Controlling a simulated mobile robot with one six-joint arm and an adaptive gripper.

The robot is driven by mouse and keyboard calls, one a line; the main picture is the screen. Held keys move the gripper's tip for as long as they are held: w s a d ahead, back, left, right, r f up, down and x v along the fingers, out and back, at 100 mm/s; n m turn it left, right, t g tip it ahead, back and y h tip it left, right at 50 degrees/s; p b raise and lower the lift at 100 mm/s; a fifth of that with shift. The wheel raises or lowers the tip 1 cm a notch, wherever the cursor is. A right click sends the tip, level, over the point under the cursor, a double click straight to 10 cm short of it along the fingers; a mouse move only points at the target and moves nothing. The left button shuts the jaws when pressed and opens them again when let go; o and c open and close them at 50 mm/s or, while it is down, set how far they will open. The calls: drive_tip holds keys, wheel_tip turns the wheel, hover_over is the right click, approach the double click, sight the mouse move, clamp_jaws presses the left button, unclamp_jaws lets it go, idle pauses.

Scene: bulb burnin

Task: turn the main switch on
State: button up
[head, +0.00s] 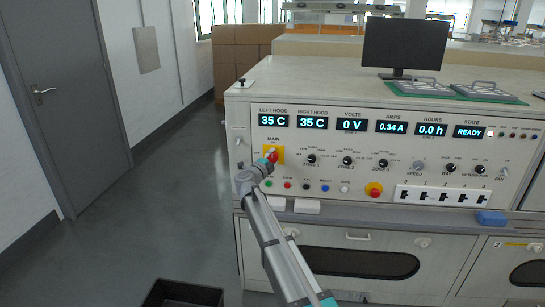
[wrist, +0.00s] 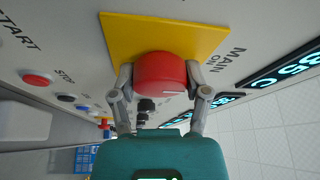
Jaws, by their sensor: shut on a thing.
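The main switch is a red round knob (wrist: 161,74) on a yellow plate (wrist: 205,35) at the left end of the control panel. In the wrist view a white mark shows on the knob's edge, and "MAIN ON" is printed beside the plate. My gripper (wrist: 160,80) is shut on the red knob, one finger on each side. In the head view the gripper (head: 266,163) covers part of the yellow plate (head: 279,151). The state display (head: 468,132) reads READY, and the volts display (head: 352,125) reads 0 V.
Small push buttons (head: 306,186) and a red stop button on yellow (head: 374,190) sit low on the panel. Zone knobs (head: 347,161) are right of the switch. A monitor (head: 404,43) stands on top. A black bin (head: 182,294) is on the floor, with open floor at left.

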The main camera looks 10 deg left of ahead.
idle(0.4)
drive_tip(key=o, duration=1.1)
